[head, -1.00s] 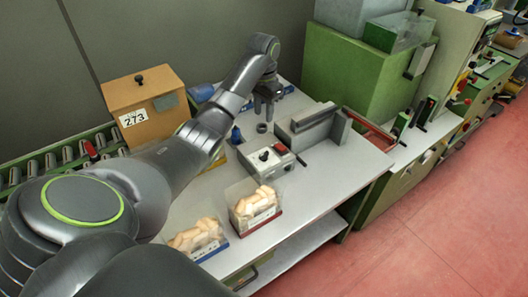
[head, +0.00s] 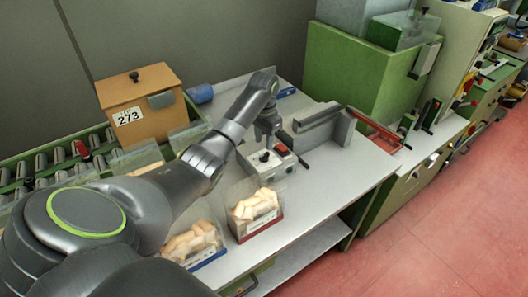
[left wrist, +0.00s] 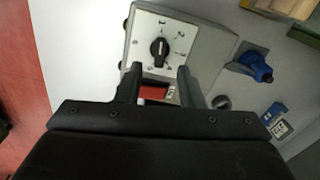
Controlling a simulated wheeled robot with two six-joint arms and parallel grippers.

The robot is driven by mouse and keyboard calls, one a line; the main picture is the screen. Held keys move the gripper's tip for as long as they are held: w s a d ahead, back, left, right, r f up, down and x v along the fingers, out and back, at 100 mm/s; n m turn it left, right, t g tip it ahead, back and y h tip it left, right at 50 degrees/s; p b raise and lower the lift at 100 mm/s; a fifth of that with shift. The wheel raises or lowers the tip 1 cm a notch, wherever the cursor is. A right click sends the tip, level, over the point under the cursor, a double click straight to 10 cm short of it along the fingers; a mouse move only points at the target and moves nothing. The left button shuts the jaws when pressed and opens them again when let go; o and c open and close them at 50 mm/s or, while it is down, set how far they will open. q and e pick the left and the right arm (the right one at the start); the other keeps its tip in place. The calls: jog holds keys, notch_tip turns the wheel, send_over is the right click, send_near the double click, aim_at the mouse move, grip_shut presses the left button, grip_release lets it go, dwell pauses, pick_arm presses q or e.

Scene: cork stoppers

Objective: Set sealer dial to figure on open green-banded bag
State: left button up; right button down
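The sealer's pale control box (head: 270,167) has a black dial (head: 264,157) and a red button (head: 282,149). My left gripper (head: 265,138) is above the box's back edge. In the left wrist view my left gripper (left wrist: 159,80) has its fingers apart, empty, with the dial just beyond their tips. Open cork bags with a red band (head: 262,227) and a blue band (head: 208,259) stand in front. I see no green band. My right gripper is out of view.
The sealing bar (head: 325,118) lies right of the box. A wooden box marked 273 (head: 140,105) stands at the back left, beside a roller conveyor (head: 45,165).

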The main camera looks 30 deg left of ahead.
aim_at(264, 155)
pick_arm(q)
notch_tip(264, 155, down, 6)
jog(key=shift+r, duration=0.1)
grip_shut()
dwell(0.4)
